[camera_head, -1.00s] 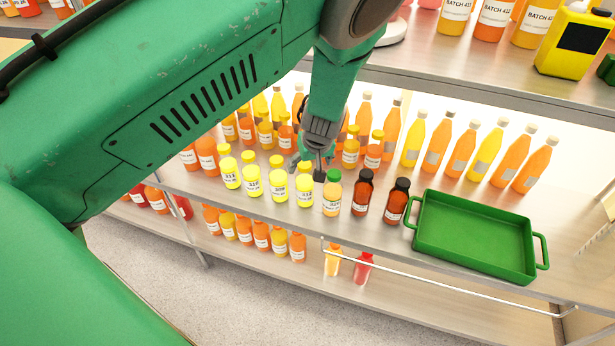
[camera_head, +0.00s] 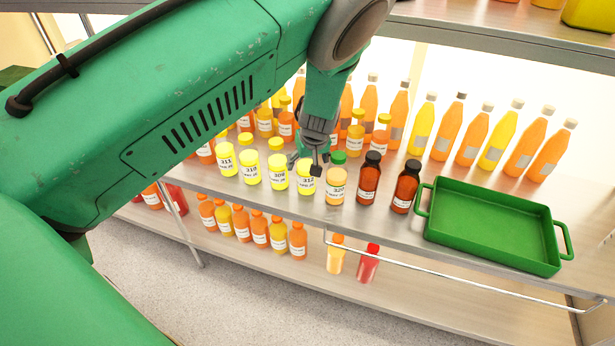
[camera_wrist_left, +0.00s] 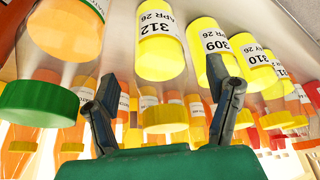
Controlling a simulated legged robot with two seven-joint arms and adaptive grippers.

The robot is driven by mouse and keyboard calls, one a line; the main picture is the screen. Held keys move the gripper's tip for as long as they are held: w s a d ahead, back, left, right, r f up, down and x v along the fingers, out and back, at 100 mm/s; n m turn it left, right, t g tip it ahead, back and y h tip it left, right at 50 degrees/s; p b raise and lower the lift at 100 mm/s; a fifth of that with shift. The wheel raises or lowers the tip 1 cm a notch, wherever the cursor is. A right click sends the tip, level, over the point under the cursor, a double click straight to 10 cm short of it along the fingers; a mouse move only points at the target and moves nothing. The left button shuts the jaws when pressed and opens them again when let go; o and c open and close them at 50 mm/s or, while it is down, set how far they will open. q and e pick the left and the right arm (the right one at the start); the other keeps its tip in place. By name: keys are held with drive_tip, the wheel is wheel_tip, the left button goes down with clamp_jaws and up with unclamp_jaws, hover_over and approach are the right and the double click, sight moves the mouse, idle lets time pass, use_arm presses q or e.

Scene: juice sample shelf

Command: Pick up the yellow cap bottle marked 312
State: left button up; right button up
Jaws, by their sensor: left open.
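The yellow cap bottle marked 312 (camera_head: 306,183) stands upright in the front row of the middle shelf, its cap largely hidden behind my gripper in the head view. It has yellow contents and a white label. My left gripper (camera_head: 305,164) is open and empty, just above and behind this bottle. In the left wrist view, which looks upside down, the bottle marked 312 (camera_wrist_left: 160,40) lies beyond and between the two spread fingers of the gripper (camera_wrist_left: 168,100). I cannot tell whether a finger touches it. My right gripper is not in view.
A green cap bottle (camera_head: 336,187) stands close to the right of it, then two dark bottles (camera_head: 368,182). Yellow bottles marked 309 (camera_head: 278,176) and 310 (camera_head: 250,167) stand to the left. A green tray (camera_head: 490,225) lies at the right. More bottles stand behind.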

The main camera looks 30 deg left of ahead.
sight(306, 184)
use_arm(q)
drive_tip(key=b+x, duration=0.2)
drive_tip(key=x, duration=0.1)
drive_tip(key=shift+w+f, duration=0.2)
drive_tip(key=shift+f, duration=0.05)
drive_tip(key=shift+a+r, duration=0.1)
drive_tip(key=shift+r, duration=0.05)
drive_tip(key=shift+c, duration=0.4)
drive_tip(key=c, duration=1.4)
